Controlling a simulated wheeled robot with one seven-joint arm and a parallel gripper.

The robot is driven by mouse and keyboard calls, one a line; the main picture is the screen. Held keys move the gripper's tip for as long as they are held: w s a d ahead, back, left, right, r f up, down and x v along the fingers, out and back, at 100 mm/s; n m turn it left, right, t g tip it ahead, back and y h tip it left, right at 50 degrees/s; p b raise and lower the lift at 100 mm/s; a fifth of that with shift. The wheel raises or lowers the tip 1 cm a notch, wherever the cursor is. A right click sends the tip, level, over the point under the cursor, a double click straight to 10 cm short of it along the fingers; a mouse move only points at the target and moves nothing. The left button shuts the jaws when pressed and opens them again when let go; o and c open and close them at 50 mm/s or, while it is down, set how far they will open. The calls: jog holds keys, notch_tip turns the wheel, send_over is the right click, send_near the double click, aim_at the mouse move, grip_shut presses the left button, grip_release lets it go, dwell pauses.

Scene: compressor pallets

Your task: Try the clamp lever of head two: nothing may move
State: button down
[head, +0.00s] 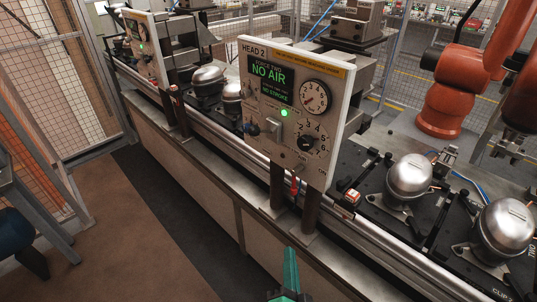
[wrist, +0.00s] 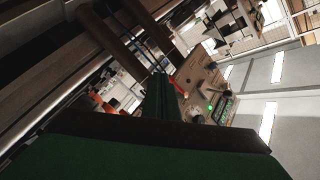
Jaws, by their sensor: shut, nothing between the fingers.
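The head two panel (head: 285,110) stands on two dark posts at the bench edge. Its screens read "NO AIR" and "NO STROKE", and a green lamp (head: 284,113) is lit. A small red lever (head: 294,186) hangs down below the panel, between the posts; I take it for the clamp lever. The panel also shows tilted in the wrist view (wrist: 205,85), with a red part (wrist: 179,87) near my fingers. My gripper (head: 290,258), green, is shut and empty. It is below the lever in the head view, apart from it.
A rail (head: 225,140) runs along the bench. Silver compressors (head: 409,176) sit on black pallets at the right. An orange robot arm (head: 445,100) stands behind them. Another panel (head: 142,45) is at the far left. The floor (head: 130,230) in front of the bench is clear.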

jog(key=w+r+t+y, duration=0.1)
jog(key=w+r+y, duration=0.2)
jog(key=r, duration=0.9)
jog(key=w+d+r+m+t+y, duration=0.1)
jog(key=w+r+y, duration=0.2)
jog(key=w+r, duration=0.4)
jog(key=shift+w+r, duration=0.3)
jog(key=shift+r, duration=2.3)
send_near(261, 131)
jog(key=w+d+r, duration=0.3)
jog(key=w+r, duration=0.1)
jog(key=w, duration=0.1)
jog(key=a, duration=0.2)
jog(key=a+f, duration=0.1)
jog(key=a, duration=0.1)
